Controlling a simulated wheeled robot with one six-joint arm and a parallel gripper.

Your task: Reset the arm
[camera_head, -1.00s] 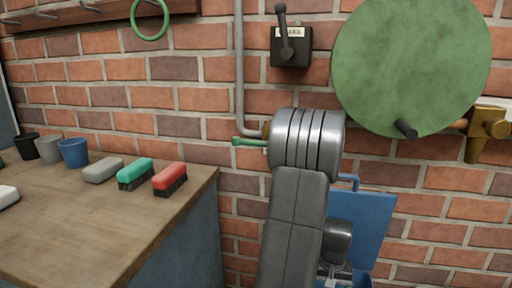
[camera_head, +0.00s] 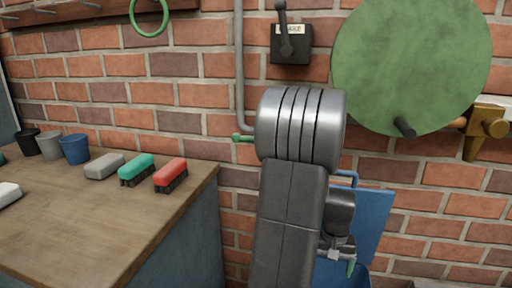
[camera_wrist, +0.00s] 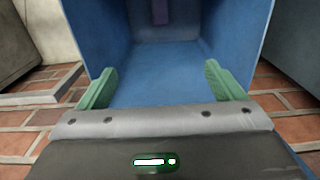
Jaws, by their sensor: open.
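My arm stands in the middle of the head view, its elbow raised in front of the brick wall. My gripper (camera_wrist: 162,86) shows in the wrist view with its two green fingers wide apart and nothing between them. It is over the opening of a blue bin (camera_wrist: 190,24), whose inner walls and floor fill the space ahead of the fingers. A small purple thing (camera_wrist: 160,11) shows at the far inside of the bin. In the head view the gripper is mostly hidden behind my arm, with one green fingertip showing low down. The blue bin (camera_head: 372,225) shows behind it.
A wooden workbench (camera_head: 90,225) on the left holds a red brush (camera_head: 170,172), a green brush (camera_head: 137,168), a grey block (camera_head: 104,166) and several cups. A black lever box (camera_head: 291,45) and a large green disc (camera_head: 410,65) are on the wall. Brick floor surrounds the bin.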

